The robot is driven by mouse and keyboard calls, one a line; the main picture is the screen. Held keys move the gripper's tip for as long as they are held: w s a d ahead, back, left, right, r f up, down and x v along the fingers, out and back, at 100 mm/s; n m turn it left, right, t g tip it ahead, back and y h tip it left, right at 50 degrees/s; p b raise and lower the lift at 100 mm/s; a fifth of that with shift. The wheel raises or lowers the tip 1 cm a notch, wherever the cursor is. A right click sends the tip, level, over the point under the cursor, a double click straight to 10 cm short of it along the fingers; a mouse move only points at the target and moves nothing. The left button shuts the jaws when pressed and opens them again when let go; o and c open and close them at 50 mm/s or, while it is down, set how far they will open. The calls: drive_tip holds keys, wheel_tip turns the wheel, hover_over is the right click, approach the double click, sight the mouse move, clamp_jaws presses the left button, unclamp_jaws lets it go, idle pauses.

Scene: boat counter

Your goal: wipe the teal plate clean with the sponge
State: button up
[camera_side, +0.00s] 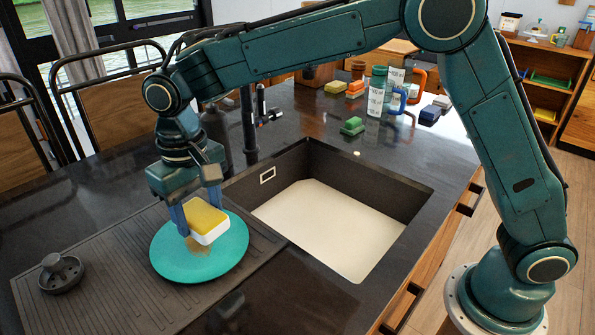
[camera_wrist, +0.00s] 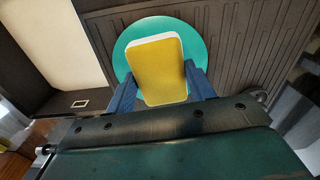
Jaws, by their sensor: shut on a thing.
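The teal plate (camera_side: 226,262) lies on the ribbed drainboard left of the sink, with a brownish smear (camera_side: 192,246) on it near the sponge. My gripper (camera_side: 196,222) is shut on the yellow and white sponge (camera_side: 205,219) and holds it over the plate, tilted. I cannot tell whether the sponge touches the plate. In the wrist view the sponge (camera_wrist: 158,72) sits between the two blue fingers, with the plate (camera_wrist: 194,42) behind it. The sponge hides the middle of the plate there, and no smear shows.
The sink (camera_side: 330,225) opens right of the plate. A dark strainer (camera_side: 60,273) stands on the drainboard (camera_side: 115,275) at left. A black faucet (camera_side: 249,125) rises behind the sink. Several coloured sponges, such as a green one (camera_side: 352,126), and cups (camera_side: 375,95) stand at the back.

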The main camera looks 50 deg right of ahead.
hover_over(210, 254)
drive_tip(key=shift+s+f, duration=0.1)
drive_tip(key=shift+f, duration=2.95)
drive_tip(key=shift+w+f, duration=0.55)
drive_tip(key=shift+c, duration=0.2)
drive_tip(key=shift+w+d, duration=0.25)
drive_tip(key=shift+w, duration=1.55)
drive_tip(key=shift+w+d, duration=0.2)
drive_tip(key=shift+w, duration=1.55)
drive_tip(key=shift+s+a, duration=0.25)
drive_tip(key=shift+s, duration=1.75)
drive_tip(key=shift+s+a, duration=0.2)
drive_tip(key=shift+s, duration=1.8)
drive_tip(key=shift+s+r, duration=0.1)
drive_tip(key=shift+s, duration=0.05)
drive_tip(key=shift+r, duration=3.95)
drive_tip(key=shift+r, duration=0.1)
